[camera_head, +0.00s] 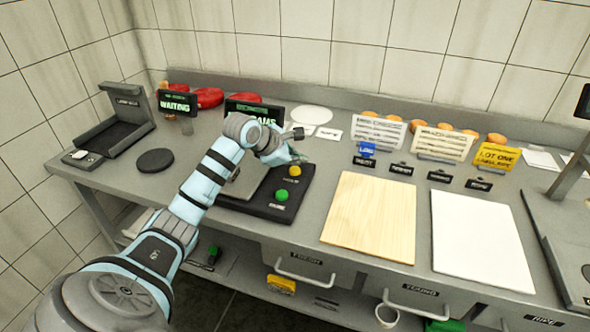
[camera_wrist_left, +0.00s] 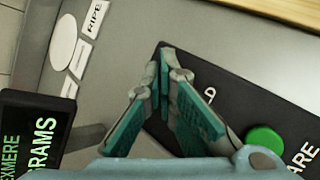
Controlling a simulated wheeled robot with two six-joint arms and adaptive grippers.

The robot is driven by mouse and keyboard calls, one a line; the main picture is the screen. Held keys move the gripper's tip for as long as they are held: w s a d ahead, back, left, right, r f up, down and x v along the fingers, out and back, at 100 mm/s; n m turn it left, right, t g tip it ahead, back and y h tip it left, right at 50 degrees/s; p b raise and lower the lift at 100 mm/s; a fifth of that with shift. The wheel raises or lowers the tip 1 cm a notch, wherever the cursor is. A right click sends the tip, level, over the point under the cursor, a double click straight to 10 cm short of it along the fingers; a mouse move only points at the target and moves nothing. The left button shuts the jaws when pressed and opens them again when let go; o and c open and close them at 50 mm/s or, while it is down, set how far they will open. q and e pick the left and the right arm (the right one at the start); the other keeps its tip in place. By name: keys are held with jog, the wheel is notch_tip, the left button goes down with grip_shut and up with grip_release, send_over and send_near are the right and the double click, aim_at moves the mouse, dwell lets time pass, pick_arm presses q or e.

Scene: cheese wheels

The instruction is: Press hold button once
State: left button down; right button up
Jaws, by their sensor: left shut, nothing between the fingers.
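A black device base (camera_head: 262,208) on the bench carries a yellow button (camera_head: 294,170) and a green button (camera_head: 281,195), each with a small label beneath. My left gripper (camera_head: 301,158) is shut and empty, just behind the yellow button in the head view. I cannot tell whether it touches anything. In the left wrist view the shut fingertips (camera_wrist_left: 165,58) point at the base's edge, the green button (camera_wrist_left: 264,140) is at lower right beside lettering ending in "ARE", and the yellow button is not visible. My right gripper is not in view.
A black display (camera_head: 254,110) stands behind the device, another reading "WAITING" (camera_head: 177,103) to its left. A wooden board (camera_head: 371,215) and a white board (camera_head: 480,240) lie to the right. Card holders (camera_head: 440,144) and small black labels stand behind them. A black disc (camera_head: 155,161) lies at left.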

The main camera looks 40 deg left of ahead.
aim_at(297, 171)
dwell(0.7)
pick_arm(q)
jog(key=shift+f+b, duration=0.3)
jog(key=shift+f, duration=0.1)
jog(key=shift+f+b, duration=0.3)
jog(key=shift+f, duration=0.1)
dwell(0.4)
jog(key=shift+r, duration=0.1)
jog(key=shift+r+p, duration=0.7)
jog(key=shift+r, duration=0.05)
notch_tip(297, 171, up, 5)
jog(key=p, duration=0.4)
jog(key=shift+r, duration=0.1)
dwell(0.4)
